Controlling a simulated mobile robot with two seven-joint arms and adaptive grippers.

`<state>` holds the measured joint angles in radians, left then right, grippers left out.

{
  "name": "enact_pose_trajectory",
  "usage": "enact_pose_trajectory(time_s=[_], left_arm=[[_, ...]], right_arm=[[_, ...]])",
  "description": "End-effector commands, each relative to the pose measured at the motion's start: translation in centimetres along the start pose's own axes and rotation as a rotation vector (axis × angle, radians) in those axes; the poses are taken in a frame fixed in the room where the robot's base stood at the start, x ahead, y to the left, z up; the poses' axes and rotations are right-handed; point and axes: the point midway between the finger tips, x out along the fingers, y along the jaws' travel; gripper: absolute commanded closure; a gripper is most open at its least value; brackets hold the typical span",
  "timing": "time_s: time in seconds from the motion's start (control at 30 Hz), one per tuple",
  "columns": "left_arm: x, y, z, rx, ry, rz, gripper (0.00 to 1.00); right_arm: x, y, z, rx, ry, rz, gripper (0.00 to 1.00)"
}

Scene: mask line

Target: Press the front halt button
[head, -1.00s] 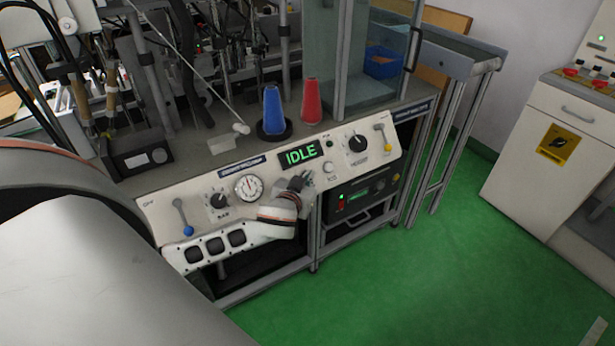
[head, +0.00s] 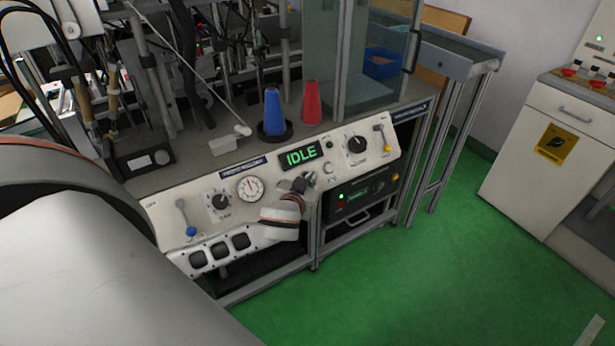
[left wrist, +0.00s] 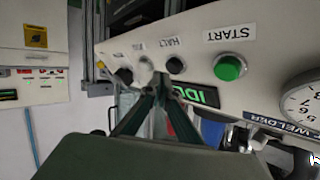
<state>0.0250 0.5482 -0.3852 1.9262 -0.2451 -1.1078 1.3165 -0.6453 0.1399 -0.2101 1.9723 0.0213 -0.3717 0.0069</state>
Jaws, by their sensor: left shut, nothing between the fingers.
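The control panel (head: 160,214) has an IDLE display (head: 302,155), dials and a lever. In the left wrist view, where the lettering is upside down, a dark round button (left wrist: 176,65) sits by the word HALT. The green START button (left wrist: 230,68) is to its right, and a pale button (left wrist: 146,63) is to its left. My left gripper (head: 307,180) is shut and empty, in front of the panel below the display. In the left wrist view my left gripper (left wrist: 160,80) has its tips just below the HALT and pale buttons; I cannot tell whether they touch. In the head view the gripper hides the HALT button.
A blue cone (head: 273,110) and a red cone (head: 311,102) stand on the bench behind the panel. A glass enclosure (head: 350,60) is at the back right. A white cabinet (head: 530,175) stands at the right. The green floor (head: 400,280) in front is clear.

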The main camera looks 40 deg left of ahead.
Motion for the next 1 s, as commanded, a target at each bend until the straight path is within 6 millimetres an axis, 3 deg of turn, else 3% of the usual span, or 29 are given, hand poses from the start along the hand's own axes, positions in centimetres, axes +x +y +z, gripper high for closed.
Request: enact_pose_trajectory(time_s=[0.6,1.0], left_arm=[[-3.1,2.2,-2.5,-0.003,0.002,0.002,1.0],[-3.5,2.5,-2.5,0.0,0.0,0.001,1.0]], right_arm=[[-1.6,0.7,-3.7,-0.004,0.021,0.006,0.6],[-1.8,0.8,-3.9,-0.004,0.022,0.006,0.6]])
